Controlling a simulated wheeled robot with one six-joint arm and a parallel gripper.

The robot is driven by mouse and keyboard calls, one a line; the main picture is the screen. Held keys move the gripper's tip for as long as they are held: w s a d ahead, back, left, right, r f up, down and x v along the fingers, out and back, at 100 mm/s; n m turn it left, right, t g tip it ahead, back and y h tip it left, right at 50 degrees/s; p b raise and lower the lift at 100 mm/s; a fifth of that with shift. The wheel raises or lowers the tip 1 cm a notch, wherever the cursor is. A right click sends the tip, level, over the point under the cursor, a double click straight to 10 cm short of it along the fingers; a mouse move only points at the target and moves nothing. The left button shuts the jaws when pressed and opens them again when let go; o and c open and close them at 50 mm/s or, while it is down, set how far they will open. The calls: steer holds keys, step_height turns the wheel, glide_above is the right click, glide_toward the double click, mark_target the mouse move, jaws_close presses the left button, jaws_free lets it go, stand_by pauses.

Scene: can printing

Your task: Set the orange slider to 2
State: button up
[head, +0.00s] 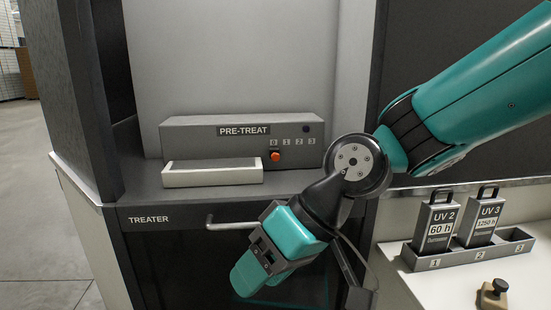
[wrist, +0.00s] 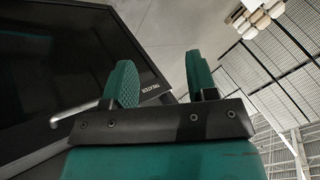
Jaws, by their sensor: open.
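The orange slider (head: 275,155) is a small round orange knob on the front of the grey PRE-TREAT box (head: 190,138). It sits below the printed 0, at the left end of the scale 0 1 2 3 (head: 292,142). My gripper (head: 248,276) is in front of the dark TREATER cabinet, below the slider and clear of it. In the wrist view my gripper (wrist: 162,82) shows two teal fingers set apart with nothing between them. The slider is not in the wrist view.
A pale tray (head: 212,174) projects from the PRE-TREAT box, left of the slider. A metal handle (head: 230,222) is on the cabinet below, close to my gripper. At right, a rack (head: 420,262) holds UV 2 and UV 3 lamp cases. A brown block with a black knob (head: 494,294) lies nearby.

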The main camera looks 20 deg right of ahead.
steer(key=w+m+t+y, duration=0.3)
steer(key=w+m+t, duration=0.2)
steer(key=w, duration=0.6)
steer(key=m+t+h+p, duration=0.1)
steer(key=m+t+h, duration=0.9)
steer(key=m, duration=0.7)
glide_toward(277, 158)
steer(key=shift+t+y, duration=0.5)
steer(key=shift+y, duration=0.4)
steer(key=w+p, duration=0.3)
steer(key=p, duration=0.2)
steer(key=w+p, duration=0.3)
steer(key=p, duration=0.3)
steer(key=w+p, duration=0.3)
steer(key=p, duration=0.2)
steer(key=shift+w+a+f+p, duration=0.3)
steer(key=shift+p, duration=0.1)
steer(key=shift+w+f, duration=0.15)
steer(key=shift+w, duration=0.35)
